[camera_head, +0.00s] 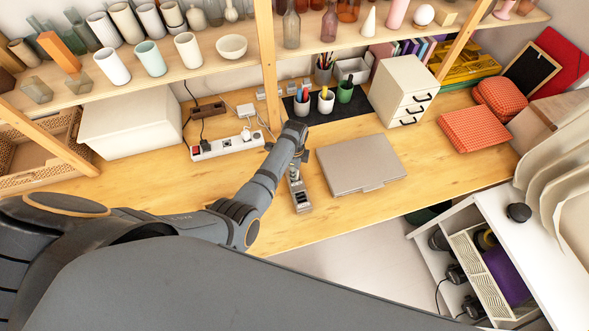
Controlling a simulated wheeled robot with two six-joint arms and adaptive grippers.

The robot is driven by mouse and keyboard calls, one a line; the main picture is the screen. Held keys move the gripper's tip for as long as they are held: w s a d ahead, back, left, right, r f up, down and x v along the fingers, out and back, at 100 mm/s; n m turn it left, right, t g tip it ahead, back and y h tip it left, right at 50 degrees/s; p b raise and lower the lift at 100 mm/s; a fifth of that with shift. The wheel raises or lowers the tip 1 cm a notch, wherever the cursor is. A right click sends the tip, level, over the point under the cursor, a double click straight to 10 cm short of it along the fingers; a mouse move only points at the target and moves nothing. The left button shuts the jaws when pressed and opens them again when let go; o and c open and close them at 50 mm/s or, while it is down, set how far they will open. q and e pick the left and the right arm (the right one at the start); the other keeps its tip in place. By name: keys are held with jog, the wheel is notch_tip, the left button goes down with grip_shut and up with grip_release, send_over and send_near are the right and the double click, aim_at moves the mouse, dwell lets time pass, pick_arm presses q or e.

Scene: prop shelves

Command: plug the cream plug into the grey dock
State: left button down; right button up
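A grey dock (301,201), a narrow block with dark openings, lies on the wooden desk left of the closed laptop. My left gripper (296,166) is above the far end of the dock, pointing down at it. The fingers are small and partly hidden by my own wrist, so I cannot tell if they are open or shut, or hold anything. I cannot clearly pick out the cream plug; any plug at the fingertips is hidden. A thin pale cable runs on the desk behind my wrist. My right gripper is not in view.
The laptop (361,164) lies close to the right of the dock. A white power strip (226,146) and a white adapter (245,110) are behind left. Pen cups stand on a black mat (342,112). A shelf post (267,65) rises behind. The desk's left front is clear.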

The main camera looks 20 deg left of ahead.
pick_arm(q)
jog(key=shift+s+f, duration=0.15)
jog(key=shift+f, duration=0.1)
dwell(0.6)
jog(key=c, duration=1.1)
grip_release()
jog(key=shift+o, duration=0.2)
jog(key=shift+r, duration=0.1)
notch_tip(320, 180, up, 12)
